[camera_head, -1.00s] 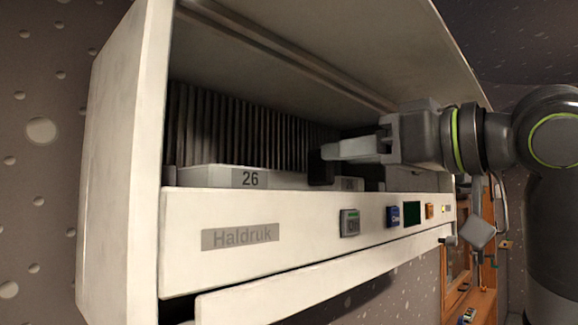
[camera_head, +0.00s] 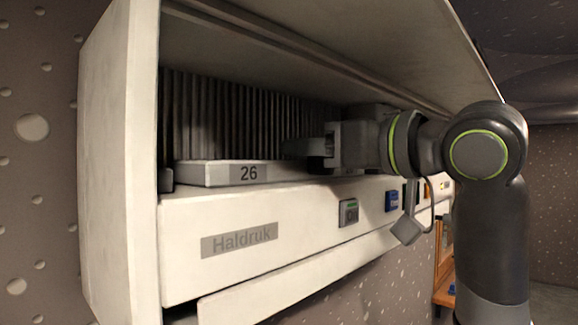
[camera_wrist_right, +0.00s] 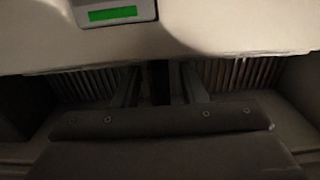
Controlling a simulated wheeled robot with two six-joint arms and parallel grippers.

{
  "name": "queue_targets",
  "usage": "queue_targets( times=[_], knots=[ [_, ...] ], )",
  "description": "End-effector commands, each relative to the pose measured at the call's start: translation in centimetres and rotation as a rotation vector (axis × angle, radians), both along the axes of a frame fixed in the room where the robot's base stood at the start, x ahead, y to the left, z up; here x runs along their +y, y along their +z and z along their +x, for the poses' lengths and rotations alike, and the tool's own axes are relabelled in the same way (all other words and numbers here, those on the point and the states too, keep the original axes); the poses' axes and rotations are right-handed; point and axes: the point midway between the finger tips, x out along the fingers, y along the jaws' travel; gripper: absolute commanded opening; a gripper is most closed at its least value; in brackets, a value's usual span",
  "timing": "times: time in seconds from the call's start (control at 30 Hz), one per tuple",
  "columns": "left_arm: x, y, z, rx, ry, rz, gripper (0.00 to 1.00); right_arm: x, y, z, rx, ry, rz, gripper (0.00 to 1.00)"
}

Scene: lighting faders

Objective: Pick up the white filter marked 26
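The white filter marked 26 (camera_head: 215,173) is a flat white slab with a grey label on its front edge. It lies in the head view in the left part of the cabinet opening, just above the front panel. My right gripper (camera_head: 300,149) reaches in from the right, over the right part of the filter. In the right wrist view its two fingers (camera_wrist_right: 160,87) stand apart with a dark gap between them. I see no filter between them. The filter's right end is hard to make out beside the gripper. My left gripper is not in view.
Dark upright fins (camera_head: 225,115) line the cabinet's back. The white cabinet's side wall (camera_head: 115,150) bounds the opening at left. A green display (camera_wrist_right: 112,14) shows in the wrist view.

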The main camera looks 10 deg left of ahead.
Motion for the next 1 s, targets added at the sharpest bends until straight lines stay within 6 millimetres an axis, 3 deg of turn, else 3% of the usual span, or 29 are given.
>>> queue_targets(
  times=[0.03, 0.27, 0.77, 1.0],
  knots=[
    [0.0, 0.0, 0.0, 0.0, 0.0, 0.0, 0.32, 0.0, 0.0, 0.0, 0.0, 0.0, 0.0, 0.31],
    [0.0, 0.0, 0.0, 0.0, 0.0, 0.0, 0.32, 0.0, 0.0, 0.0, 0.0, 0.0, 0.0, 0.01],
    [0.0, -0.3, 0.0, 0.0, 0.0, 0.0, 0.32, 0.0, 0.3, 0.0, -0.001, 0.0, 0.0, 0.0],
    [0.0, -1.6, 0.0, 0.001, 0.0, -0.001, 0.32, 0.0, 2.0, -0.1, -0.003, -0.001, 0.001, 0.0]
  ],
)
